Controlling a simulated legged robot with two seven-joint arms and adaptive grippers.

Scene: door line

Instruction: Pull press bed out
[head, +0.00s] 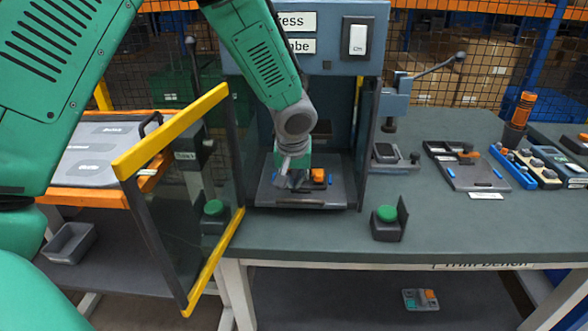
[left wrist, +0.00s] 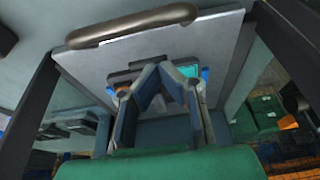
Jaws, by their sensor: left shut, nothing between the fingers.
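The press (head: 372,85) stands at the back of the bench with its front open. The press bed (head: 264,192) is a grey plate low inside the press opening, carrying a fixture with an orange part (head: 318,176). In the left wrist view the bed (left wrist: 225,40) shows a long rounded handle (left wrist: 130,25) along one edge. My left gripper (head: 290,178) reaches into the press opening over the bed. Its fingers (left wrist: 166,68) are shut and empty, in front of the fixture and apart from the handle in the picture. Whether they touch the fixture I cannot tell. My right gripper is out of view.
The yellow-framed clear door (head: 180,175) stands swung open at the left of the press. Green-topped buttons (head: 387,215) sit on the front bench. A small hand press (head: 395,105) and trays (head: 470,172) lie to the right.

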